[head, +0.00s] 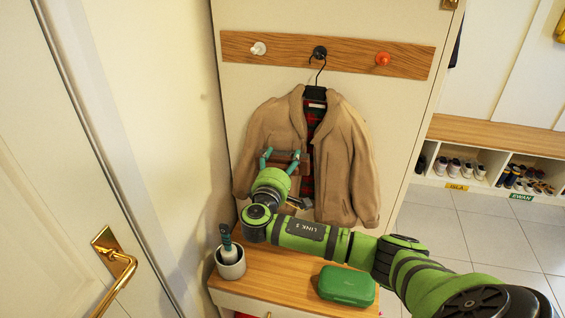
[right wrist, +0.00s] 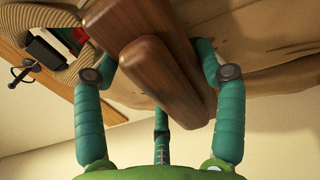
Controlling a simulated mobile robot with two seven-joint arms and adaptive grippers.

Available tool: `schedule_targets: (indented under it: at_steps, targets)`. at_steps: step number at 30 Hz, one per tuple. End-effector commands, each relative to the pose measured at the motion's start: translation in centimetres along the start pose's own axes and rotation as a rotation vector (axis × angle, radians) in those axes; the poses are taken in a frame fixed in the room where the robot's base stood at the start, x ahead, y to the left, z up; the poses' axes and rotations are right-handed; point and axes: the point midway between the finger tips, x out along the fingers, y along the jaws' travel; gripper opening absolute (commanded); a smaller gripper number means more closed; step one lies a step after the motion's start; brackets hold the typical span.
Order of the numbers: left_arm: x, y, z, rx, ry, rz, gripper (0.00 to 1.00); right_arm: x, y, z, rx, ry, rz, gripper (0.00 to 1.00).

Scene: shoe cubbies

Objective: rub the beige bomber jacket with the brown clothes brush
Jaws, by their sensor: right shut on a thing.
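The beige bomber jacket (head: 345,160) hangs upright on a black hanger, open at the front over a red plaid lining. My right gripper (head: 280,159) is in front of the jacket's left half, below the chest. It is shut on the brown clothes brush (right wrist: 150,75), whose wooden body lies between the teal fingers in the right wrist view. The jacket's tan cloth (right wrist: 265,85) shows right behind the brush there. I cannot tell whether the bristles touch it, as they are hidden. My left gripper is in neither view.
The hanger hangs from the middle black knob (head: 320,52) of a wooden rail (head: 350,58). On the bench (head: 285,270) below stand a white cup with a teal-handled brush (head: 230,262) and a green case (head: 347,286). A door with a brass handle (head: 115,262) is at left.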

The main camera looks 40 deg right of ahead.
Motion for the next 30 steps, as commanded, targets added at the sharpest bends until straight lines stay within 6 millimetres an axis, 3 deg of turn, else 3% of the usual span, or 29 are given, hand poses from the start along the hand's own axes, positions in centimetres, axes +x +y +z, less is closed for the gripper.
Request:
schedule_targets:
  at_steps: [3, 9, 30]
  targets:
    - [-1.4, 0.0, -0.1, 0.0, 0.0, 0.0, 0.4, 0.1, 1.6, 0.1, 0.001, 0.0, 0.002, 0.45]
    - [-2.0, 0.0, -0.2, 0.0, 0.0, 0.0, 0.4, 0.2, 2.5, 0.1, 0.001, 0.0, 0.001, 0.45]
    - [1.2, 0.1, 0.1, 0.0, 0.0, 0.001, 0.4, 0.5, -1.5, -0.1, 0.0, -0.001, 0.001, 0.45]
